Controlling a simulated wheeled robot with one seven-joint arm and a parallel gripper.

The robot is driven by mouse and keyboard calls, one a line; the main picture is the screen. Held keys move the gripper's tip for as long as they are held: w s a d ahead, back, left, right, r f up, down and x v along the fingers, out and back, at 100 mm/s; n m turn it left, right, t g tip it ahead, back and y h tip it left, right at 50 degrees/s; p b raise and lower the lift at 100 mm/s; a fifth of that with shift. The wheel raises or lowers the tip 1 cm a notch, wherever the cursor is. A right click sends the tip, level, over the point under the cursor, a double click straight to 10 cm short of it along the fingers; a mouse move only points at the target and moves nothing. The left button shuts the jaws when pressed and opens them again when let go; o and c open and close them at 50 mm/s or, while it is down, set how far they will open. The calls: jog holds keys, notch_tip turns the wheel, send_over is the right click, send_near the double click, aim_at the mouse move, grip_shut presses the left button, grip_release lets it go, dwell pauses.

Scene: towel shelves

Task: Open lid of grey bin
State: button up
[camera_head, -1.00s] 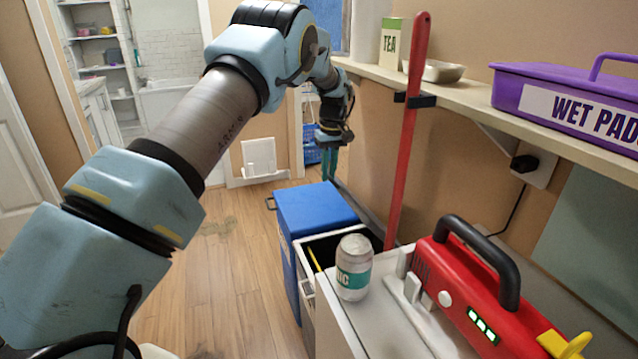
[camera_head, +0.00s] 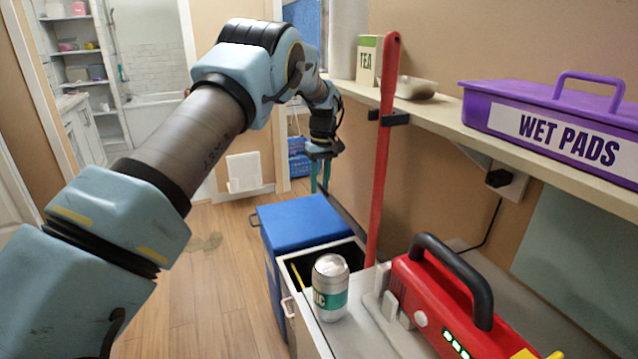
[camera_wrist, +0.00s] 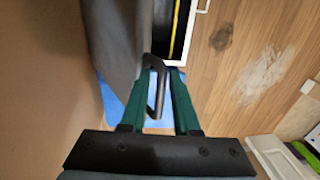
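The grey bin (camera_head: 353,249) stands between the blue bin and the can's counter. It is uncovered, with a dark inside, a pale rim and a yellow strip. A grey panel, seemingly its lid, stands raised by the wall; in the wrist view the panel (camera_wrist: 110,45) fills the upper left. A dark bar handle (camera_wrist: 157,95) shows between my green fingers. My gripper (camera_head: 320,178) is above the far side of the blue bin, fingers apart; it also shows in the wrist view (camera_wrist: 161,72). I cannot tell whether either finger touches the handle.
The blue bin (camera_head: 300,222) has its lid down. A can (camera_head: 330,287) and a red machine (camera_head: 440,305) stand on the near counter. A red pole (camera_head: 384,150) hangs by the wall. A purple box (camera_head: 545,110) is on the shelf.

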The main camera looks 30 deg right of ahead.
jog(key=shift+w, duration=0.1)
jog(key=shift+r, duration=0.15)
jog(key=shift+w+r, duration=0.1)
jog(key=shift+r, duration=0.15)
jog(key=r, duration=0.3)
jog(key=r+b, duration=0.1)
jog(key=r, duration=0.2)
jog(key=r+b, duration=0.1)
jog(key=r, duration=0.3)
jog(key=shift+s+d, duration=0.2)
jog(key=shift+d, duration=0.1)
